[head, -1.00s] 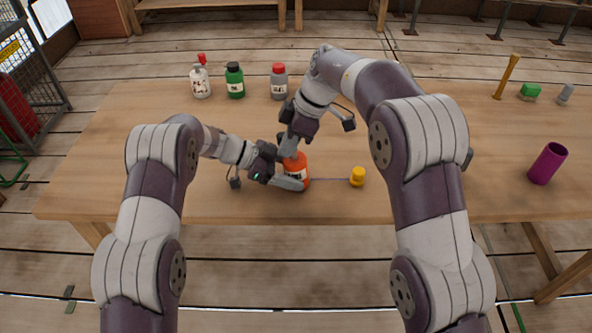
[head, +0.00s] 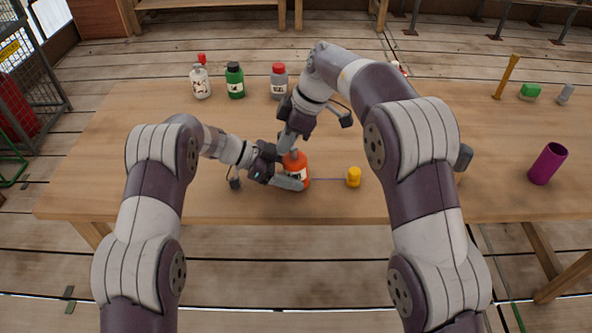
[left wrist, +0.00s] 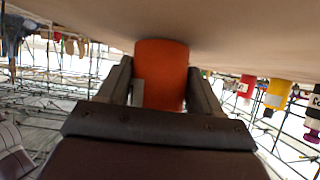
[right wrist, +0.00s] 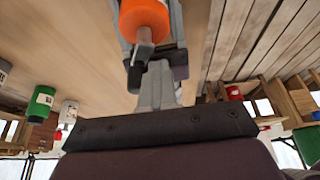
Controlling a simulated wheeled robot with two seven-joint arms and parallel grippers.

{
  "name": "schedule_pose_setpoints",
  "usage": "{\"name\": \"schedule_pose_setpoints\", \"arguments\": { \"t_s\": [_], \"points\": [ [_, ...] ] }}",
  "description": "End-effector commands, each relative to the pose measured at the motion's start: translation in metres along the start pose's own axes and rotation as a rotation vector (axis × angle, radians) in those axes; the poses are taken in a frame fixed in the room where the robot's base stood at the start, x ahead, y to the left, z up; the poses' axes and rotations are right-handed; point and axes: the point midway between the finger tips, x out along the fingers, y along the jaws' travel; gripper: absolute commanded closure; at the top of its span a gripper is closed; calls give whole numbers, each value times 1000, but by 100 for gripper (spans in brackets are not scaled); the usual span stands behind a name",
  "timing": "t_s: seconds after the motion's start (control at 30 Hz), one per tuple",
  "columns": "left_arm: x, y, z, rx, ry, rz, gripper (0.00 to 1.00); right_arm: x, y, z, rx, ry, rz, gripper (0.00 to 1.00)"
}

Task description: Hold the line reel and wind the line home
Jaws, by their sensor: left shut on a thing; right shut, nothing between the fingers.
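A thin line runs right from the reel to a yellow weight (head: 354,177) on the table. My right gripper (head: 291,141) is above the reel, shut with nothing between its fingers. In the right wrist view its fingertips (right wrist: 157,75) are at the crank with a dark knob (right wrist: 134,78); whether they touch cannot be told.
White (head: 201,82), green (head: 235,80) and grey (head: 279,81) bottles stand at the back left. The table (head: 120,180) is clear at left.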

Motion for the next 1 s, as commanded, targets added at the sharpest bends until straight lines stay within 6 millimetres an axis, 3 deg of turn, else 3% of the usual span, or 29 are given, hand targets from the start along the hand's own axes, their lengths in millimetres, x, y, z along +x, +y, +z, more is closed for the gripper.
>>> {"name": "schedule_pose_setpoints", "arguments": {
  "t_s": [1.0],
  "points": [
    [0, 1, 0, 2, 0, 3, 51, -1, 14, 0, 0, 1, 3, 100]
  ]
}}
